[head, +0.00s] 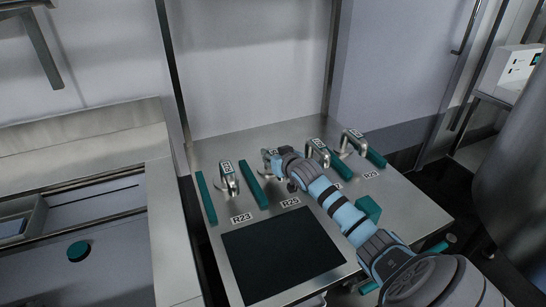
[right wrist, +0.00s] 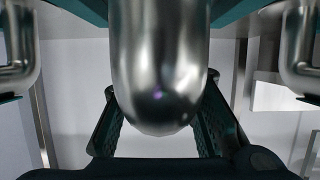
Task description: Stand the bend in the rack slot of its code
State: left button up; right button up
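A shiny metal bend (right wrist: 158,70) with a rounded end fills the middle of the right wrist view. The dark fingers of my right gripper (right wrist: 160,115) lie along both its sides and appear to touch it, so the gripper looks shut on it. In the head view my right gripper (head: 281,168) is over the second slot from the left, behind the R25 label (head: 291,203). The bend there is mostly hidden, and its tag is too small to read. The rack has teal dividers (head: 254,185) between slots. My left gripper is out of view.
Neighbouring bends flank mine closely in the right wrist view. A dark mat (head: 280,255) lies empty at the table's front.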

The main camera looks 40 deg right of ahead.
jog(key=shift+o, duration=1.4)
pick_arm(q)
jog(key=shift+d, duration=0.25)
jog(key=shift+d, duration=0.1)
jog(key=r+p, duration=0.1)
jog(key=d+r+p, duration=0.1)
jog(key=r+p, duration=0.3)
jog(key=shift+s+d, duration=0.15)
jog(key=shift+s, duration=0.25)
pick_arm(e)
jog(key=v, duration=1.2)
jog(key=shift+d+r, duration=0.1)
